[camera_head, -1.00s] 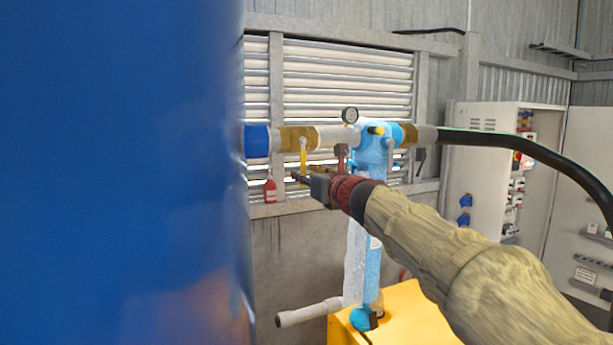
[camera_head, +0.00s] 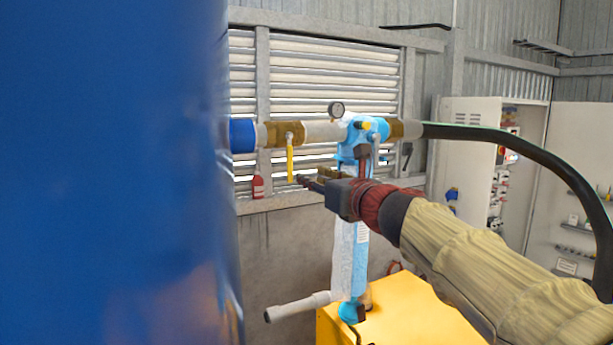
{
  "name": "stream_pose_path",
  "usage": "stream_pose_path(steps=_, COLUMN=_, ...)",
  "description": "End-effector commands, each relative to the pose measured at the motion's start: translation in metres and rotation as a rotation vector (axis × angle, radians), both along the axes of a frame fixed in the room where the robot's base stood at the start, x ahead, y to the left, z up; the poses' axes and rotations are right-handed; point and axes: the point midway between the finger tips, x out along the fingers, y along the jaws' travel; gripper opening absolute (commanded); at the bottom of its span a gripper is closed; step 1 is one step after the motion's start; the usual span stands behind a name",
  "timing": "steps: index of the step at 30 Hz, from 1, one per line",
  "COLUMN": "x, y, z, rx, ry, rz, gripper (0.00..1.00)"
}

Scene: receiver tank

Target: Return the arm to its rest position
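My gripper (camera_head: 308,181), dark with a red-brown wrist, points left in the head view. My beige-sleeved arm reaches in from the lower right. The fingertips are just right of and below the yellow valve handle (camera_head: 290,163), which hangs down from the brass fitting on the pipe. No object shows in the fingers, but their gap is too small and edge-on to judge. The gripper body covers part of the light-blue vertical unit (camera_head: 350,245) behind it.
A large blue tank (camera_head: 110,170) fills the left side. The pipe (camera_head: 322,132) carries a gauge (camera_head: 336,109) and joins a black hose (camera_head: 500,140) arching right. A yellow base (camera_head: 400,315) stands below. Open electrical cabinets (camera_head: 465,150) are at the right. A red bottle (camera_head: 258,187) stands on the ledge.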

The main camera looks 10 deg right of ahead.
Motion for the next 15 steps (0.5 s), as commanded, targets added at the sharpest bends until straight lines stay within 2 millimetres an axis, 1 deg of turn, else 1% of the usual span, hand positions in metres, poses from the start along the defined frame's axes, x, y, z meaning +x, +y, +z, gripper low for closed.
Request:
stream_pose_path(steps=4, x=-0.0063, y=-0.0019, z=-0.0007, rx=0.001, ry=0.001, rz=-0.001, gripper=0.31)
stream_pose_path(steps=15, x=-0.0066, y=-0.0017, z=-0.0004, rx=-0.022, ry=-0.005, rz=0.000, gripper=0.31)
